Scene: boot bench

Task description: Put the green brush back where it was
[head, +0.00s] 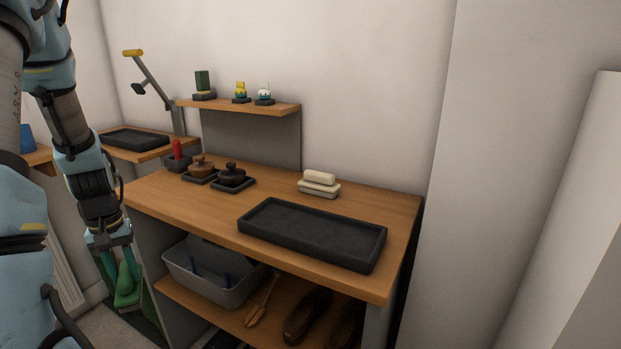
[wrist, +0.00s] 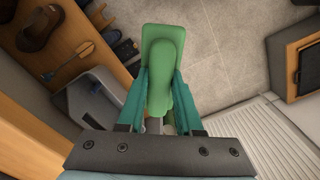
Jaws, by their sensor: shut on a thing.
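The green brush (head: 127,285) hangs below my gripper (head: 112,250) at the left of the head view, in front of the bench's left end and below its top. In the wrist view the green brush (wrist: 162,50) sits between the teal fingers of my gripper (wrist: 163,88), which is shut on it. Its green body points away from the wrist. The fingers and the palm hide part of it. The brush is clear of the bench and the floor lies beyond it.
The wooden bench (head: 215,215) bears a black tray (head: 312,233), a cream block on a dish (head: 319,184), two lidded pots and a red-handled thing in a holder (head: 178,157). A grey bin (head: 215,277) and brown shoes (head: 307,318) are on the lower shelf. A small raised shelf (head: 240,105) stands behind.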

